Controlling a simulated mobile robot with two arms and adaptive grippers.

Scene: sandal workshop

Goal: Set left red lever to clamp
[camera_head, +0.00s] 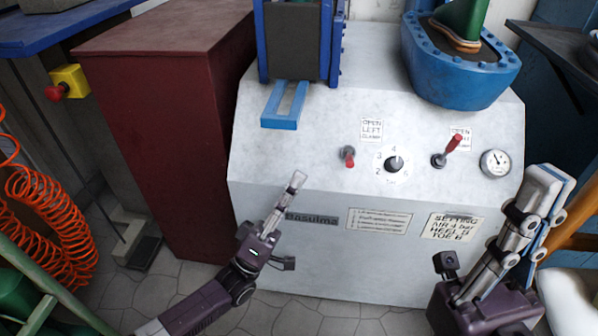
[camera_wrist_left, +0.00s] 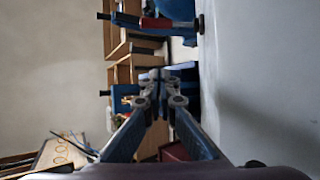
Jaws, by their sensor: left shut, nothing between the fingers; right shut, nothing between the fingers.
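The left red lever (camera_head: 349,158) sits on the white machine's sloping panel (camera_head: 310,150), with its red tip pointing down, below a label reading "OPEN LEFT" (camera_head: 371,130). My left gripper (camera_head: 298,178) is shut and empty, below and left of the lever and apart from it. In the left wrist view its fingers (camera_wrist_left: 160,76) meet beside a pale grey surface. A red bar (camera_wrist_left: 156,22) shows above them there; I cannot tell whether it is the lever. My right gripper (camera_head: 548,178) is shut and empty at the machine's right, away from the left lever.
A numbered dial (camera_head: 394,164), a right red lever (camera_head: 453,145) tilted up to the right and a gauge (camera_head: 495,163) share the panel. A dark red cabinet (camera_head: 160,130) is left.

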